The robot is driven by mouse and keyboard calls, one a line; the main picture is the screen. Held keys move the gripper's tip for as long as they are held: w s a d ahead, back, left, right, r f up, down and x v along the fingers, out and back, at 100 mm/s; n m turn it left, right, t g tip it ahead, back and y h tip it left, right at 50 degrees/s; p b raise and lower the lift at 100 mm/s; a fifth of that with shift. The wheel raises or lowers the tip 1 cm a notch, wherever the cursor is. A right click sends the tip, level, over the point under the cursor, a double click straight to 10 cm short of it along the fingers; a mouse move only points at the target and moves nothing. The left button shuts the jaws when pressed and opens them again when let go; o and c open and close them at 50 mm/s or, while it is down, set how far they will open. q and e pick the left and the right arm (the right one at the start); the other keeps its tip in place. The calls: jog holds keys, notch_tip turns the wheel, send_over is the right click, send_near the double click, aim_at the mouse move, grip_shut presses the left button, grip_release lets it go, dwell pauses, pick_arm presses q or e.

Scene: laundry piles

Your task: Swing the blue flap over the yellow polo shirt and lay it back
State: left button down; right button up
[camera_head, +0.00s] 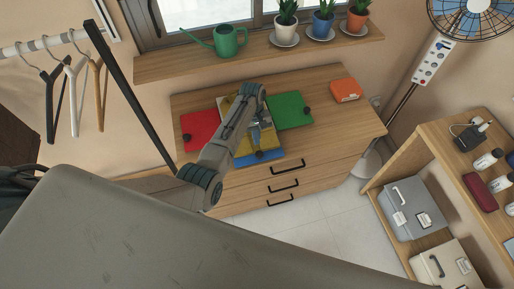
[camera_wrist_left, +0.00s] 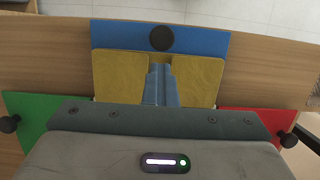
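The blue flap (camera_head: 274,156) lies flat at the front of a folding board on the dresser, its black knob showing. In the left wrist view the blue flap (camera_wrist_left: 205,40) is at the top. The yellow polo shirt (camera_head: 269,140) lies folded on the board, partly hidden by my left arm; it also shows in the left wrist view (camera_wrist_left: 120,75), on both sides of the fingers. My left gripper (camera_head: 256,138) is over the shirt, short of the blue flap's knob. Its fingers (camera_wrist_left: 160,68) look closed together with nothing between them. My right gripper is not in view.
The red flap (camera_head: 197,128) lies open at left and the green flap (camera_head: 290,108) at right. An orange box (camera_head: 346,90) sits at the dresser's right. A shelf above holds a green watering can (camera_head: 226,41) and potted plants. A clothes rail with hangers is at left.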

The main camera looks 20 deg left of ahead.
pick_arm(q)
jog(key=shift+s+d+f+t, duration=0.3)
jog(key=shift+s+d+f, duration=0.2)
jog(key=shift+s, duration=0.2)
jog(key=shift+r, duration=0.1)
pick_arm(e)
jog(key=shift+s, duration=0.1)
